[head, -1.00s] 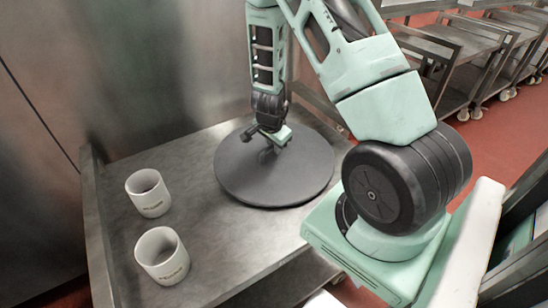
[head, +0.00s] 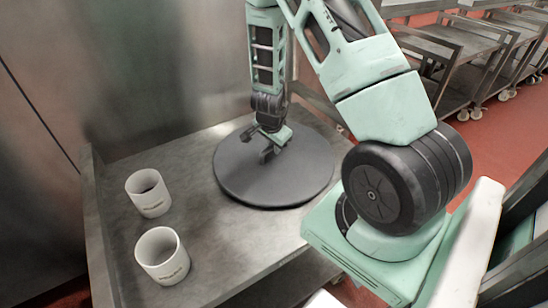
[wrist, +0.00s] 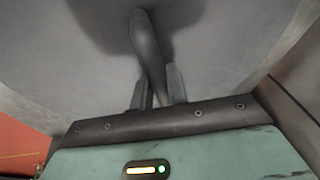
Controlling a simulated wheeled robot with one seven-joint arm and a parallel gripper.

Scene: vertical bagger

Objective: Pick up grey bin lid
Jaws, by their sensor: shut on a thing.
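The grey bin lid (head: 285,182) is a round dark disc on the metal table, right of the two cups in the head view. In the wrist view the lid (wrist: 225,60) fills most of the picture, and its upright handle (wrist: 148,50) runs down between the fingers. My gripper (head: 268,150) is above the middle of the lid, shut on the handle. In the wrist view the gripper (wrist: 157,88) has a finger on each side of the handle. Whether the lid is clear of the table cannot be told.
Two white cups, one farther back (head: 149,194) and one nearer (head: 162,256), stand on the left of the metal table (head: 215,265). A metal wall (head: 170,70) rises behind it. Metal carts (head: 450,60) stand at the upper right on the red floor.

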